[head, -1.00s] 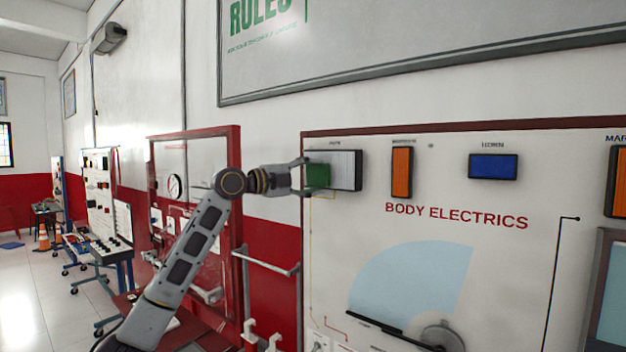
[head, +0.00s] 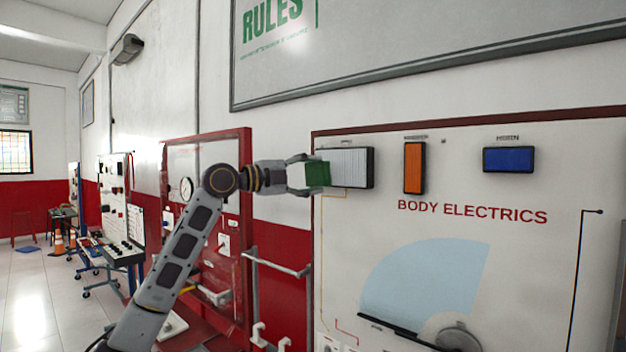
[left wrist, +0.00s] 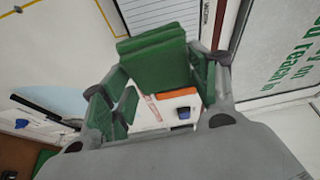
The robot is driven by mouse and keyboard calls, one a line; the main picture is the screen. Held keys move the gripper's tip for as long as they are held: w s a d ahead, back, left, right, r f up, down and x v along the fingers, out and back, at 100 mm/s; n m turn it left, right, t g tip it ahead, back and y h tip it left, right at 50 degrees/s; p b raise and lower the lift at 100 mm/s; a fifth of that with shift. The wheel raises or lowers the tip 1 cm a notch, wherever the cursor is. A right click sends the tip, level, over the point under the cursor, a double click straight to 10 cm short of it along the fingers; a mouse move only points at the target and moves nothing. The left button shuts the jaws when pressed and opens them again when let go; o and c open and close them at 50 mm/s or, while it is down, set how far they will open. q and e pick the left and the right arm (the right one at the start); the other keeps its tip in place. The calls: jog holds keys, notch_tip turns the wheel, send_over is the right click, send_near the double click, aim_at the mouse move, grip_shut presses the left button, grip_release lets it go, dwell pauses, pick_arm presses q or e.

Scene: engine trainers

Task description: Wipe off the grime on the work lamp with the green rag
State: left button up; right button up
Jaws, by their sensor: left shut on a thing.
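The work lamp (head: 351,167) is a pale ribbed rectangle in a dark frame, at the upper left of the white board. My left gripper (head: 303,173) is shut on the green rag (head: 317,174), at the lamp's left end. The rag overlaps the lamp's left edge in the head view; I cannot tell whether it touches. In the left wrist view the folded rag (left wrist: 155,58) sits between the fingers, with the ribbed lamp face (left wrist: 160,12) beyond it. I cannot make out grime on the visible lamp face. My right gripper is not in view.
The board (head: 545,265) also carries an orange lamp (head: 414,168), a blue unit (head: 508,159) and a wiper display. A red-framed panel (head: 245,215) stands left of it, behind my left arm. A rail (head: 280,262) juts out beside the board. Open floor lies far left.

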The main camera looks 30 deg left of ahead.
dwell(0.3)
pick_arm(q)
jog(key=shift+s+b, duration=0.65)
jog(key=shift+s, duration=0.2)
jog(key=shift+s+a+b, duration=0.1)
jog(key=shift+s+b, duration=0.2)
jog(key=shift+s, duration=0.35)
